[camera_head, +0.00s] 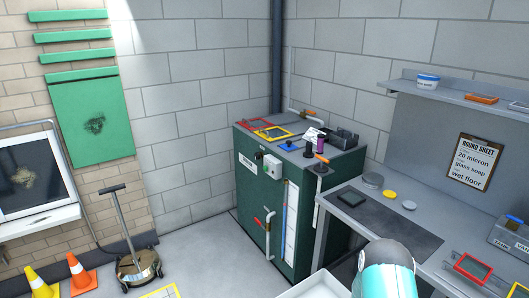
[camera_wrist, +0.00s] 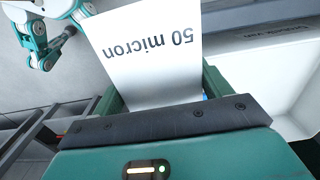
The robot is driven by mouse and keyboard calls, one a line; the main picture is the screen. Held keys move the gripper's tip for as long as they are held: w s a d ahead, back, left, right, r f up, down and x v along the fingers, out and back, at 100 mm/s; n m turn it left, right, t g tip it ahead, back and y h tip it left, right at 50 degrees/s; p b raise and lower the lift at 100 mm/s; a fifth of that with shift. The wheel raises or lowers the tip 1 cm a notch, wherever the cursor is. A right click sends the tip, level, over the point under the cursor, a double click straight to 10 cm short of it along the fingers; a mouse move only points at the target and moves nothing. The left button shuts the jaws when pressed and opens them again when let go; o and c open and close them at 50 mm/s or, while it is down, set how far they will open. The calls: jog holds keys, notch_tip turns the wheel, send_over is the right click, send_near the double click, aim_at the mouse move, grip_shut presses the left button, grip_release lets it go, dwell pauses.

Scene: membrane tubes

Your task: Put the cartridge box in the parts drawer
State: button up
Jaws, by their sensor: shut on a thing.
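In the wrist view my gripper (camera_wrist: 158,98) is shut on a white box with the upside-down print "50 micron", which I take for the cartridge box (camera_wrist: 150,45). The box sticks out beyond the fingers toward the top of the view. A pale open container, perhaps the parts drawer (camera_wrist: 268,62), lies to the right of the box, with small lettering on its edge. The box is apart from it in the picture; their height difference is unclear. In the head view a white container rim (camera_head: 312,288) shows at the bottom edge; my gripper and the box are hidden there.
A green cabinet (camera_head: 262,205) with pipes and small items on top stands in the corner. A grey bench (camera_head: 440,230) at right carries discs, a red frame (camera_head: 472,268) and a clipboard (camera_head: 474,162) behind.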

jog(key=w+a+r+n, duration=0.2)
jog(key=w+r, duration=0.3)
jog(key=r, duration=0.4)
jog(key=w+a+r+n, duration=0.3)
jog(key=w+r+n, duration=0.2)
jog(key=r, duration=0.4)
jog(key=w+a+r+n, duration=0.3)
jog(key=w+r+n, duration=0.1)
jog(key=w+r, duration=0.3)
notch_tip(320, 180, up, 2)
jog(key=shift+a+r, duration=0.15)
jog(key=shift+a, duration=0.05)
